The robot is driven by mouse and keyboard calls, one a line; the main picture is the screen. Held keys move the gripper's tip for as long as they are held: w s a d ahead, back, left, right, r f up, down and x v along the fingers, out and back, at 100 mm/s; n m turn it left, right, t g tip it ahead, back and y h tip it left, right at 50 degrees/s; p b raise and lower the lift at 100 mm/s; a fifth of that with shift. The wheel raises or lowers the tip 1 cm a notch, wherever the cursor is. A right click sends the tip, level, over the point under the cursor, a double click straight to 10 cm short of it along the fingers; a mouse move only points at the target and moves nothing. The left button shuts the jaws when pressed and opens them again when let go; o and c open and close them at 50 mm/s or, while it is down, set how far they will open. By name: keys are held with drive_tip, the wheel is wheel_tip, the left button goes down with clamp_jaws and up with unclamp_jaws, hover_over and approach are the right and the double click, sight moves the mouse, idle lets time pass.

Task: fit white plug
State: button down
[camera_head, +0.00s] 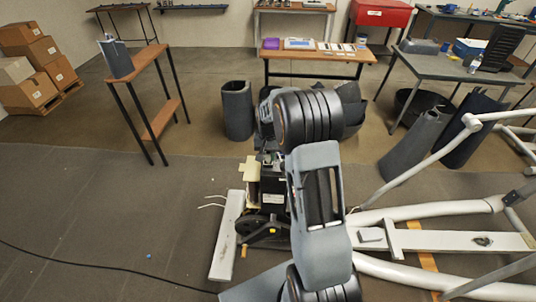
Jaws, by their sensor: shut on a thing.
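My gripper (267,157) is only partly visible, pointing down behind my own arm at the black and cream drive unit (272,198) of the elliptical. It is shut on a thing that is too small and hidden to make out. I cannot pick out the white plug for certain. Thin white wires (211,201) stick out left of the drive unit, above the white foot bar (227,236). A cream plate (249,170) stands upright at the unit's upper left. My arm hides the unit's right side.
The elliptical's white frame tubes (430,211) spread to the right. A dark cable (100,267) crosses the floor at left. Grey curved covers (237,110) stand behind. A narrow wooden-topped stand (146,62) is at upper left. The left floor is mostly clear.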

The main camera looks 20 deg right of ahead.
drive_tip(key=shift+f+b, duration=0.35)
drive_tip(key=shift+f, duration=0.2)
idle(0.4)
drive_tip(key=c, duration=0.9)
unclamp_jaws()
wheel_tip(320, 180, up, 14)
drive_tip(key=shift+f+b, duration=0.1)
drive_tip(key=shift+b, duration=0.5)
drive_tip(key=shift+s+a+r+n+t, duration=0.1)
drive_tip(key=shift+s+a+n+t, duration=1.2)
drive_tip(key=shift+s, duration=2.35)
drive_tip(key=shift+s+a+r+n+t, duration=0.15)
drive_tip(key=shift+s+a+n, duration=0.55)
drive_tip(key=shift+s+a, duration=2.2)
drive_tip(key=shift+s+a+r+n+t, duration=0.1)
drive_tip(key=shift+s+a+n+t, duration=0.75)
drive_tip(key=shift+s, duration=3.5)
